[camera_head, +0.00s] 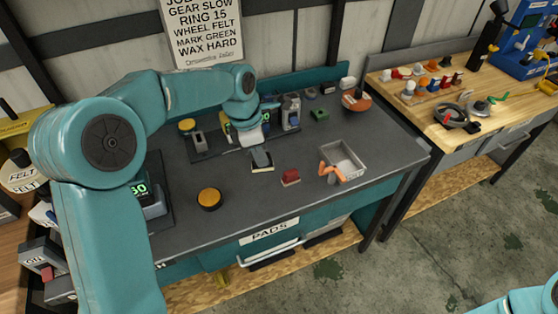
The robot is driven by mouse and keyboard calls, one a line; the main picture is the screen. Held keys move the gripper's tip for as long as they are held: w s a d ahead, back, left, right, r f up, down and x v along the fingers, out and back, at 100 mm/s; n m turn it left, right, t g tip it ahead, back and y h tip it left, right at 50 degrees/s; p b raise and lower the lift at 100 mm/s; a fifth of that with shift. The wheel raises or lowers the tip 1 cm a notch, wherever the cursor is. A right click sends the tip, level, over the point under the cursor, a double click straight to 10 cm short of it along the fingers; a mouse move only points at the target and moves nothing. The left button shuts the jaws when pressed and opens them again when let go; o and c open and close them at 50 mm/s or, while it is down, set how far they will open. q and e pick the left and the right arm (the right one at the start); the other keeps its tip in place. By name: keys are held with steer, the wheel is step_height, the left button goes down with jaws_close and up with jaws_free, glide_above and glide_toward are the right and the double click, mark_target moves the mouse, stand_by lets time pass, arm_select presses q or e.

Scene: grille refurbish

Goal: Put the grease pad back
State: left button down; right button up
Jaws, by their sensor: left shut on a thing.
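My left arm reaches in from the left over the dark workbench (240,205). My left gripper (261,158) points down near the middle of the bench and is shut on a small pad (263,169) with a pale lower edge. The fingers cover much of it, and I cannot tell whether it touches the bench top. I take it to be the grease pad; no label on it is readable. A red block-shaped pad (291,177) stands to the right of the gripper. A drawer front labelled PADS (268,231) is below the bench edge. My right gripper is not in view.
A grey metal tray (357,153) with orange pieces (330,172) at its front left corner is at the right. A round orange-topped item (209,198) stands front left. Devices (290,110) line the back. Bare bench top lies around the red block.

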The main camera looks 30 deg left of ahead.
arm_select(q)
steer(key=a+n, duration=0.1)
steer(key=a, duration=0.1)
steer(key=s+a+n, duration=0.1)
steer(key=n, duration=0.1)
steer(key=shift+a+r+y, duration=0.15)
steer(key=shift+a+y, duration=0.15)
steer(key=shift+a, duration=0.1)
steer(key=shift+f+b, duration=5.15)
steer(key=shift+f, duration=1.6)
steer(key=shift+f, duration=0.25)
